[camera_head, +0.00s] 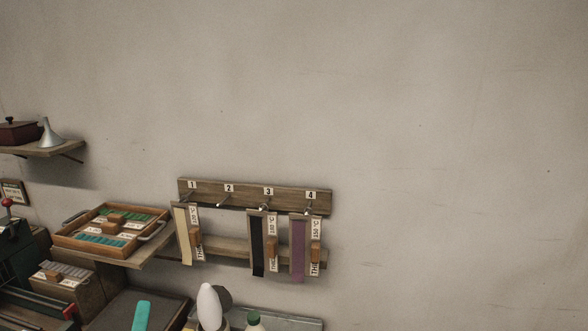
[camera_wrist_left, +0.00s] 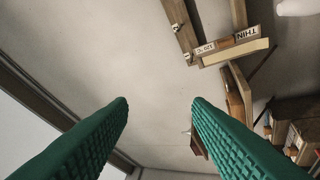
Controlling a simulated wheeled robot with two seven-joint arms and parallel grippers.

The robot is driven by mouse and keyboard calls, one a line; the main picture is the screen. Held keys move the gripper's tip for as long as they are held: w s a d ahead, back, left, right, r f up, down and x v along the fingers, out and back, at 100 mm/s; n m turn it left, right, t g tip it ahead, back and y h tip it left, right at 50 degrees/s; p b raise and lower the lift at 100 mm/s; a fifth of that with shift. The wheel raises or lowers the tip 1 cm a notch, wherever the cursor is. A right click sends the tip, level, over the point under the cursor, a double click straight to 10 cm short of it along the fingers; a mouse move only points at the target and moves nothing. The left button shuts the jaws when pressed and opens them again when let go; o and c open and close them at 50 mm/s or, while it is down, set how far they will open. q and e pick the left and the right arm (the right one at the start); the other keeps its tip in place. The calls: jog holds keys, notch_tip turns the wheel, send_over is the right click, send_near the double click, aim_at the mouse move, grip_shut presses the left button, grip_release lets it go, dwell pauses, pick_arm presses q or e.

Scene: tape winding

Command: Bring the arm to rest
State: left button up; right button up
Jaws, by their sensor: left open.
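My left gripper (camera_wrist_left: 160,100) is open and empty in the left wrist view. Its two green ribbed fingers stand wide apart, with bare wall between them. In the head view a teal piece at the bottom edge looks like a finger of my left gripper (camera_head: 141,316); the rest is out of frame. My right gripper is not in view. The wooden peg rack (camera_head: 254,193) hangs on the wall. A cream tape (camera_head: 182,235) hangs at peg 1, a black tape (camera_head: 256,245) at peg 3 and a purple tape (camera_head: 297,250) at peg 4. Peg 2 is bare.
A wooden tray (camera_head: 110,229) rests on a shelf left of the rack. The upper-right wall is clear.

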pick_arm(q)
jog(key=s+a+f+n+g+y, duration=0.2)
jog(key=s+a+f+n+g, duration=0.1)
jog(key=f+n+g, duration=0.4)
jog(key=s+a+f+n+g+y, duration=0.2)
jog(key=s+a+f+n+g, duration=0.1)
jog(key=f+n, duration=0.4)
jog(key=s+d+f+n+g+h, duration=0.6)
jog(key=s+d+f+g, duration=0.4)
jog(key=s, duration=0.4)
notch_tip(320, 180, down, 31)
jog(key=s+m+h+b, duration=0.1)
jog(key=s+m+b, duration=0.1)
jog(key=b, duration=0.1)
jog(key=s+a+f+g+b, duration=0.1)
jog(key=s+a+f+b, duration=0.1)
jog(key=s+f, duration=1.4)
jog(key=shift+a+f+g, duration=0.3)
jog(key=shift+a+f, duration=0.05)
jog(key=shift+f, duration=0.15)
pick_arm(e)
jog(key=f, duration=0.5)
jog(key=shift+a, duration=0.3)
